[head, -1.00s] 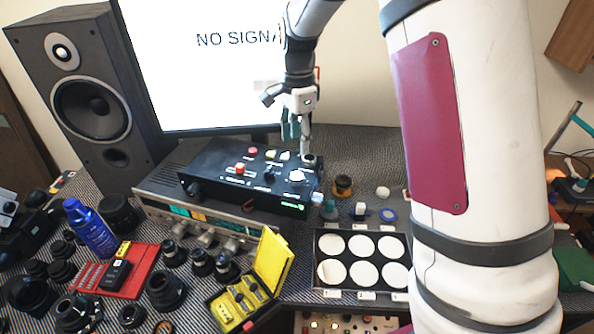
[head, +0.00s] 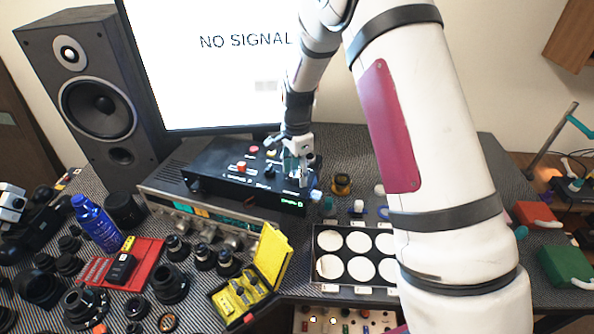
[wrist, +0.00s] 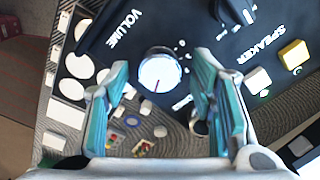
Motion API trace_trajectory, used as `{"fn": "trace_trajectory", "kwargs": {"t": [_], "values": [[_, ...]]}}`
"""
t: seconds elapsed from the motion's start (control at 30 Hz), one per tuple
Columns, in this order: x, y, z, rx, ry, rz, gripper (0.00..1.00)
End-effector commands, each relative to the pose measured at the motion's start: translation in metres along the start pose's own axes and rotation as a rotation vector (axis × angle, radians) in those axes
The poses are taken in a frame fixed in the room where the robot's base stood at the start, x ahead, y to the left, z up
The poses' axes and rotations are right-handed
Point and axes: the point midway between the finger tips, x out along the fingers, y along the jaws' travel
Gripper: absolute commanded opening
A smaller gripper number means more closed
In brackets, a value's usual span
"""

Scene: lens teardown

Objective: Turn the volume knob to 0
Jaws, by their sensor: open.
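The volume knob (wrist: 160,72) is a round, white-topped knob with a red pointer line, on the black control box (head: 222,170). In the wrist view it lies beyond and between the fingertips, below the printed word VOLUME. The pointer runs from the cap's middle toward the bottom of the picture. My gripper (wrist: 163,85) is open, with teal-padded fingers on either side of the knob; I cannot tell whether either touches it.
A red button (head: 254,150) and an orange-red button (head: 239,167) stand on the box. The box rests on a silver receiver (head: 165,203). A tray of white discs (head: 318,258) and a yellow case (head: 270,255) are in front. The monitor (head: 215,75) stands behind.

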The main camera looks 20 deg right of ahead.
Motion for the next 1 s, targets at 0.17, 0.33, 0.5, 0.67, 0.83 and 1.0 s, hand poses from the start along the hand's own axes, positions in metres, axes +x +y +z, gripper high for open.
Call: {"fn": "trace_trajectory", "kwargs": {"t": [0.17,0.33,0.5,0.67,0.83,1.0], "values": [[-0.0003,0.0000,0.0000,0.000,0.000,0.000,0.22],[-0.0003,0.0000,0.0000,0.000,0.000,0.000,0.03],[-0.0003,-0.0002,0.0000,-0.012,0.000,0.000,0.03],[-0.0001,-0.0006,-0.0001,-0.058,0.000,0.000,0.03],[-0.0001,-0.0012,-0.0001,-0.161,0.000,-0.001,0.03],[0.0001,-0.0014,-0.0001,-0.307,0.000,-0.001,0.03]]}}
